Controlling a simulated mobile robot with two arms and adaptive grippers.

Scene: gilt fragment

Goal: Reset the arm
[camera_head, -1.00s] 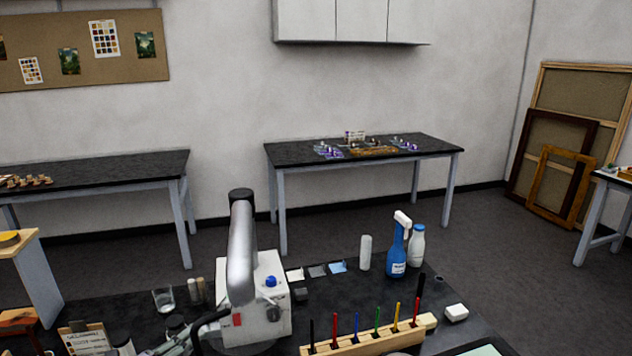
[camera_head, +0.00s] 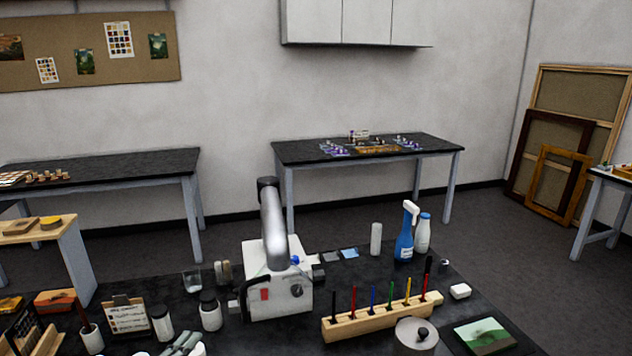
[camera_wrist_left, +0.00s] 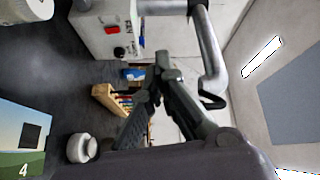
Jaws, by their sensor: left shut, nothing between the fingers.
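My left gripper (camera_wrist_left: 160,72) shows large in the left wrist view. Its dark fingers come together at the tips, with nothing between them. The pen rack (camera_wrist_left: 110,100) and the white machine (camera_wrist_left: 95,35) lie beyond the fingers, apart from them as far as I can tell. In the head view I cannot clearly make out the gripper. Slim pale grey-green pieces (camera_head: 180,344) lie at the bottom edge there, and I cannot tell what they are. My right gripper is in neither view.
The white machine (camera_head: 278,291) with a silver upright stands on the dark bench. The pen rack (camera_head: 380,320), a blue spray bottle (camera_head: 404,240), a jar (camera_head: 210,314) and a green picture (camera_head: 484,335) crowd around it. Dark floor lies clear beyond the bench.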

